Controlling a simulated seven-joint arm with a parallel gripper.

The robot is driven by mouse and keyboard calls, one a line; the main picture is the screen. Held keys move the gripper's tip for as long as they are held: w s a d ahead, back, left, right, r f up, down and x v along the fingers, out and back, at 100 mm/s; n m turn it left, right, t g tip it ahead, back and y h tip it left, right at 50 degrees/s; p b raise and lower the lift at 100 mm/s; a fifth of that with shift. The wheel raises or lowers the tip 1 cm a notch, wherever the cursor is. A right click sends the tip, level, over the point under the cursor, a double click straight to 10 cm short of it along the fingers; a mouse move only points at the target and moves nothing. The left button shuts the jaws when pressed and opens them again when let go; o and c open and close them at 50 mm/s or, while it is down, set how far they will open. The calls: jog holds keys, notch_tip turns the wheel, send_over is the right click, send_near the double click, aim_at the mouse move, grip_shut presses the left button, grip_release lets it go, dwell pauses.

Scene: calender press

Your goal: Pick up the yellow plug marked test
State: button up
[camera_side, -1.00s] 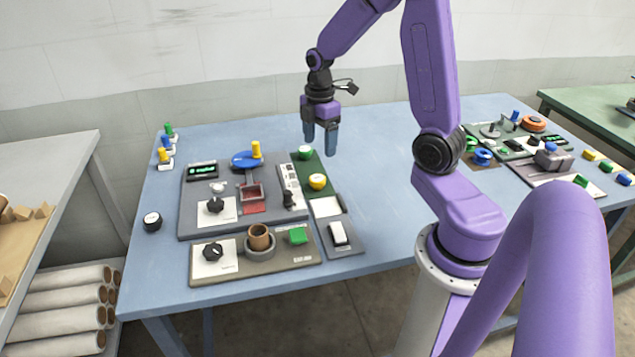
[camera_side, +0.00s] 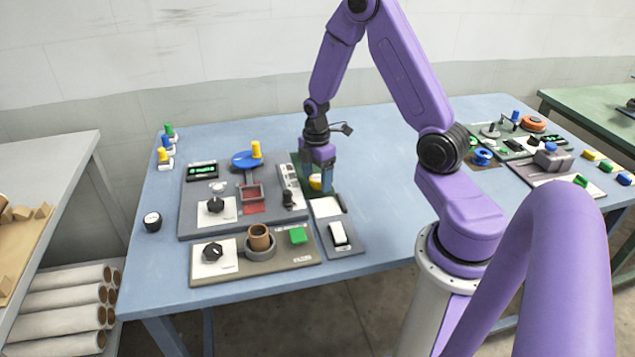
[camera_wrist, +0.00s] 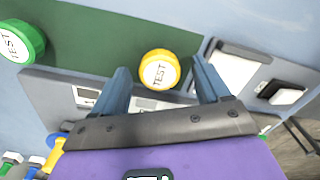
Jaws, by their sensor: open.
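The yellow plug (camera_wrist: 160,68) marked TEST sits on a dark green plate (camera_wrist: 110,40). In the wrist view it lies between and just beyond the tips of my open gripper (camera_wrist: 162,78). In the side view the yellow plug (camera_side: 315,182) is partly hidden behind my gripper (camera_side: 325,182), whose fingers are low over the green plate. I cannot tell whether the fingers touch the plug. A green plug (camera_wrist: 20,40), also marked TEST, sits on the same plate at the left of the wrist view; my gripper hides it in the side view.
A grey panel (camera_side: 185,225) with a knob and a red tray (camera_side: 252,192) stands left of the plate. A white rocker switch (camera_side: 338,233) is in front.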

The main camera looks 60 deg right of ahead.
jog(key=shift+f, duration=0.6)
jog(key=shift+c, duration=0.3)
jog(key=c, duration=1)
jog(key=shift+c, duration=0.2)
